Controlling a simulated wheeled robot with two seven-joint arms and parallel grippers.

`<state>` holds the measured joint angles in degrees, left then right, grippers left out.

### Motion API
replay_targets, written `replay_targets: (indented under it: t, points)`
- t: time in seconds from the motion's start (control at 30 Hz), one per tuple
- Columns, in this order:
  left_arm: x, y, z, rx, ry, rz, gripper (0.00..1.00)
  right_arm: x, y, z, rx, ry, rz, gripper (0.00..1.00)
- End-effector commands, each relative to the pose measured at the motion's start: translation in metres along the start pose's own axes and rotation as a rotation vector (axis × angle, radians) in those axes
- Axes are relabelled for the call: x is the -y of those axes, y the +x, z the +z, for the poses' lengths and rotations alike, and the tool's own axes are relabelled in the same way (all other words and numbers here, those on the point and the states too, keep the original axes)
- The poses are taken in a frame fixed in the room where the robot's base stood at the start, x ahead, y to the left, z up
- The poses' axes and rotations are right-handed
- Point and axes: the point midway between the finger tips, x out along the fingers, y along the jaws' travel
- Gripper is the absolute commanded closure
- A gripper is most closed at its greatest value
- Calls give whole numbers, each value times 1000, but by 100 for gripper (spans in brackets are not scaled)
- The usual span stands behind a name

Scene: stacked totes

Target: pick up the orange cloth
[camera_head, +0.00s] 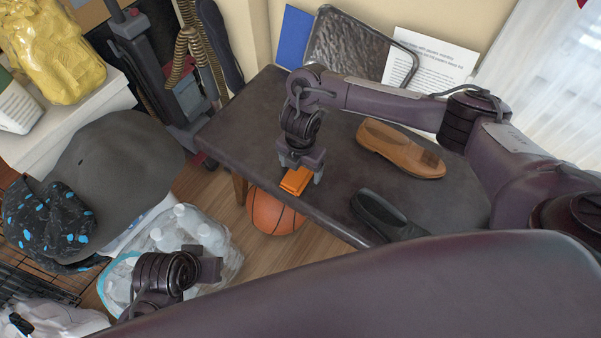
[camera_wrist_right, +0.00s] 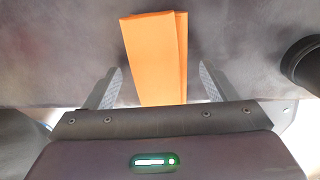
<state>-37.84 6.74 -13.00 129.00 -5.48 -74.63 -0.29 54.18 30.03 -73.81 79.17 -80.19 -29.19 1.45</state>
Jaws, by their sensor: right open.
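The orange cloth (camera_head: 295,182) is folded into a flat strip on the dark table (camera_head: 250,140), near its front edge. It also shows in the right wrist view (camera_wrist_right: 156,45), running between the fingers. My right gripper (camera_head: 300,174) points down at the cloth and is open. In the right wrist view its fingers (camera_wrist_right: 160,82) stand one on each side of the cloth, with gaps between. Part of the cloth is hidden by the gripper. My left gripper (camera_head: 210,268) is at the lower left, away from the table; its jaws cannot be made out.
A brown shoe (camera_head: 400,150) and a black shoe (camera_head: 385,215) lie on the table to the right of the cloth. A basketball (camera_head: 272,213) is on the floor below the table edge. A pack of bottles (camera_head: 180,235) and a grey cap (camera_head: 120,165) are at the left.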

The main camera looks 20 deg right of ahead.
Motion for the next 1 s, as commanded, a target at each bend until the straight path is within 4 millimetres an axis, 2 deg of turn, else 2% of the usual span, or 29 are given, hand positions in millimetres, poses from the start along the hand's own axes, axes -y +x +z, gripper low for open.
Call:
replay_targets:
  t: [0.2,0.57,0.83,1.0]
  points:
    - [0,0,0,-2,1,1,64,0,0,0,0,0,0,21]
    - [0,0,0,-2,0,0,64,0,0,0,0,0,0,68]
    - [0,-1,0,-1,0,0,64,0,-1,0,0,0,0,70]
    - [1,-5,2,19,-5,-2,64,0,-14,0,0,-1,1,70]
